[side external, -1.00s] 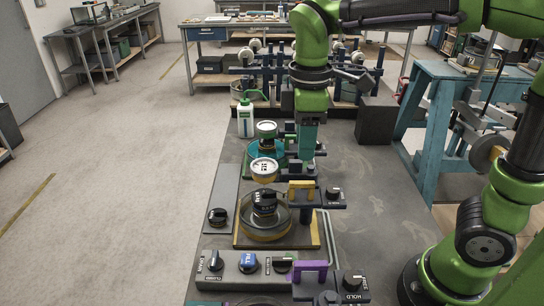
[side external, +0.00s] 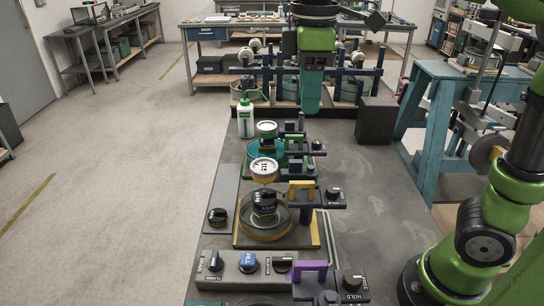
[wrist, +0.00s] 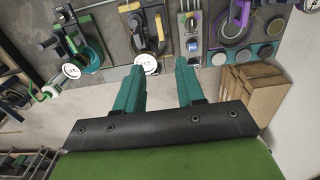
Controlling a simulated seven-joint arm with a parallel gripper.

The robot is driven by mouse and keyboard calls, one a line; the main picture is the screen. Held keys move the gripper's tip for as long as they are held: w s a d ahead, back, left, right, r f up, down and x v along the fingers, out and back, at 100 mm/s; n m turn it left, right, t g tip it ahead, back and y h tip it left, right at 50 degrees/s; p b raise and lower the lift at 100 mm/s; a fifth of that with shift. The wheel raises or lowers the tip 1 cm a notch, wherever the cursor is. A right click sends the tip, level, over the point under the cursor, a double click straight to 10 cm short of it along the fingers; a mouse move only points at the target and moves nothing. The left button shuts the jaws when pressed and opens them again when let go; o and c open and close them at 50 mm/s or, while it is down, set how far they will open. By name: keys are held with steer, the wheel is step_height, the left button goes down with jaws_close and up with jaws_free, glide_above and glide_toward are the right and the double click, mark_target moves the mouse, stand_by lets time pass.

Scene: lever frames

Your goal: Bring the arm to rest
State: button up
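My gripper (side external: 311,110) is raised above the far part of the workbench in the side external view, pointing down, clear of the lever frames. In the wrist view its two teal fingers (wrist: 160,80) stand apart with nothing between them, so it is open and empty. The lever frame with the yellow handle (side external: 301,187) stands in the middle of the bench. The purple-handled frame (side external: 309,267) is nearest the camera, and the green-handled frame (side external: 296,141) is farther back.
A dark block (side external: 376,121) and a white-green bottle (side external: 245,118) stand near the bench's far end. A blue-green stand (side external: 430,110) is at the right. The bench surface (side external: 370,200) right of the frames is bare. Brown boxes (wrist: 252,92) show in the wrist view.

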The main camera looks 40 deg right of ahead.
steer(key=s+d+f+m+t+y, duration=0.1)
steer(key=s+d+f+m+t, duration=0.1)
steer(key=f+m, duration=0.3)
steer(key=s+d+f+m+t+y, duration=0.1)
steer(key=s+d+f+m+t, duration=0.2)
steer(key=s+f+m+t, duration=0.2)
steer(key=m, duration=0.3)
steer(key=shift+s+d+f, duration=0.2)
steer(key=shift+s+d, duration=0.05)
steer(key=shift+s, duration=0.05)
